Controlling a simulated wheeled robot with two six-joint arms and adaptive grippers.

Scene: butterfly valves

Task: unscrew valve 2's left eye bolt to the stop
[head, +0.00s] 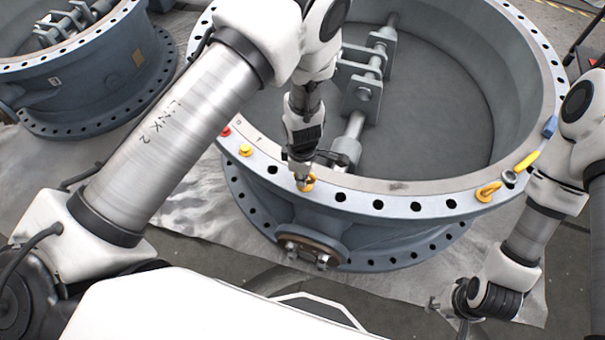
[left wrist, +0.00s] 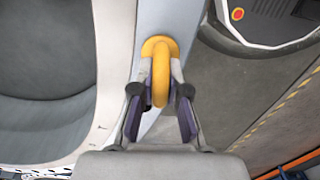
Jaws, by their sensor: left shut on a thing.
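The large grey valve body (head: 400,262) stands upright with a flat bolted flange on top. My left gripper (head: 302,177) reaches down to the near part of this flange and is shut on a yellow eye bolt (head: 309,186). In the left wrist view, the yellow eye bolt (left wrist: 161,75) stands between the two fingers (left wrist: 161,100), its round base on the flange face. Its thread is hidden. A second yellow eye bolt (head: 488,191) sits on the flange to the right. My right gripper (head: 466,299) is low at the right, dark and small; its jaws are unclear.
A yellow knob (head: 246,150) and a red one (head: 226,132) sit left of the held bolt. A yellow-handled tool (head: 526,161) and a blue item (head: 550,127) lie on the right rim. A shaft with brackets (head: 362,95) is inside. Another valve (head: 95,85) stands behind left.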

